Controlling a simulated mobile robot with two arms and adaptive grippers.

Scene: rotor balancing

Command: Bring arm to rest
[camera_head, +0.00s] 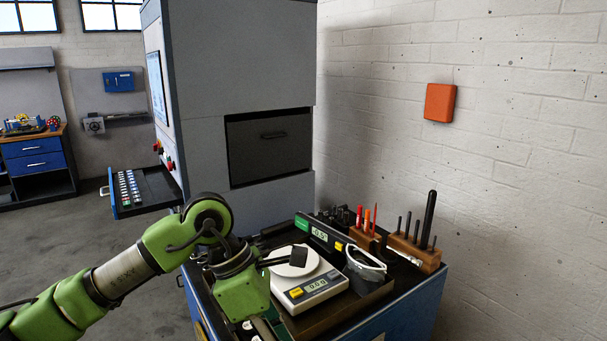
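My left arm (130,270), green and grey, comes in from the left and bends down over a blue cart (395,320). My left gripper (292,259) points right, with its dark fingers over the round plate of a white scale (312,285). Its fingers are small and dark, and I cannot tell whether they hold anything or touch the plate. My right gripper is not in view.
On the cart are a level with a green display (319,235), safety glasses (365,262) and wooden tool holders (413,251). Behind stands a grey machine cabinet (215,110) with an open drawer (145,190). A white brick wall closes the right side. Open floor lies left.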

